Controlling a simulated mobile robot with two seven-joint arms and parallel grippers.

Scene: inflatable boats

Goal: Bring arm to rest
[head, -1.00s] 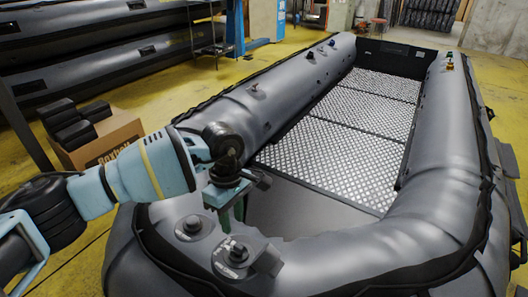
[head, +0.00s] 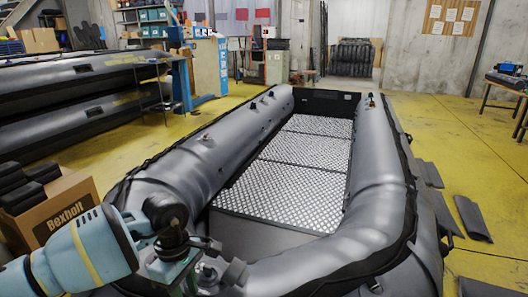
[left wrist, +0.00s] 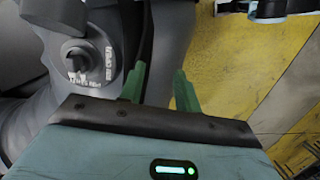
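My left arm comes in from the lower left of the head view, with its left gripper (head: 180,285) low over the near end of the grey inflatable boat (head: 165,190). In the left wrist view the two green fingers of the left gripper (left wrist: 157,88) stand apart with nothing between them. A round black valve (left wrist: 75,55) on the boat's tube shows to the left of the fingers, apart from them. In the head view the gripper's tips are cut off by the lower edge. My right gripper is not in view.
A cardboard box (head: 62,212) with black blocks stands left of the boat. More boats (head: 70,95) are stacked at the far left. Dark pads (head: 472,218) lie on the yellow floor at right. A bench (head: 508,85) stands at far right. Floor (head: 455,135) between is clear.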

